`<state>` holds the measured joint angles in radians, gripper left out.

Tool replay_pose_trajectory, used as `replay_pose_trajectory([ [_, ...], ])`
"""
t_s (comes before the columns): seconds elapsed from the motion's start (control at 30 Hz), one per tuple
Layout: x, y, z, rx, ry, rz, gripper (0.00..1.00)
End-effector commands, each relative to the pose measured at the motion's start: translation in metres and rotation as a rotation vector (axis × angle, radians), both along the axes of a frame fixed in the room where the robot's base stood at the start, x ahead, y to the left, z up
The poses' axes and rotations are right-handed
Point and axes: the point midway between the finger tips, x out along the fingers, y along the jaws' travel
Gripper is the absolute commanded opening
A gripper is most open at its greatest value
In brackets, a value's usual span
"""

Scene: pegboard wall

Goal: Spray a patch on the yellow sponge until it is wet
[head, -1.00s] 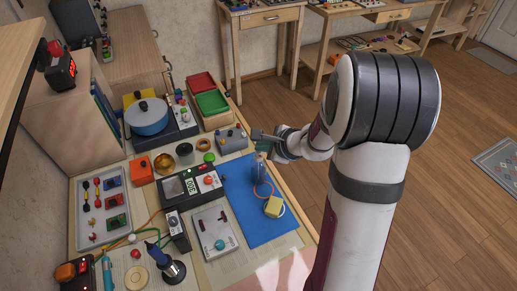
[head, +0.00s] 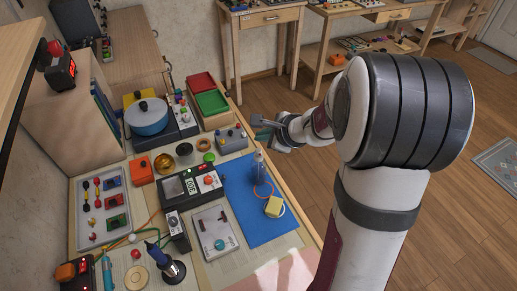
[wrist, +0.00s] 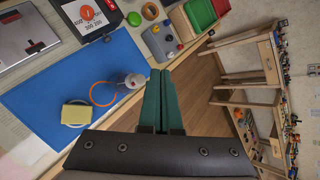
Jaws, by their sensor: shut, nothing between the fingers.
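The yellow sponge (head: 275,207) lies on the blue mat (head: 243,215), and in the wrist view the sponge (wrist: 74,115) is at the lower left. A clear spray bottle (head: 258,164) stands near the mat's right edge; the wrist view shows it from above (wrist: 134,80), just left of my fingers. An orange ring (head: 263,190) lies between bottle and sponge. My gripper (head: 262,128) is beyond the table's right edge, up and right of the bottle and apart from it. Its green fingers (wrist: 158,72) are shut together and empty. I cannot tell whether the sponge is wet.
A grey control box (head: 231,140) stands just above the mat in the head view, with a green tray (head: 212,103) behind it. A black device with a display (head: 191,184) is left of the mat. Open floor lies right of the table.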

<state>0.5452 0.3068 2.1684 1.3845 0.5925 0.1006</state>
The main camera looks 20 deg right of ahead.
Motion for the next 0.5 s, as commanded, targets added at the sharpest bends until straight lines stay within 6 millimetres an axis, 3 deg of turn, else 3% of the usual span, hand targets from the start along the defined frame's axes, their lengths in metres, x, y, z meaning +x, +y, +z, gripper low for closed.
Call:
replay_pose_trajectory([
  [0.23, 0.000, 0.000, 0.025, -0.001, -0.002, 0.000, 0.00],
  [0.5, 0.000, 0.000, 0.030, -0.001, 0.001, -0.001, 0.00],
])
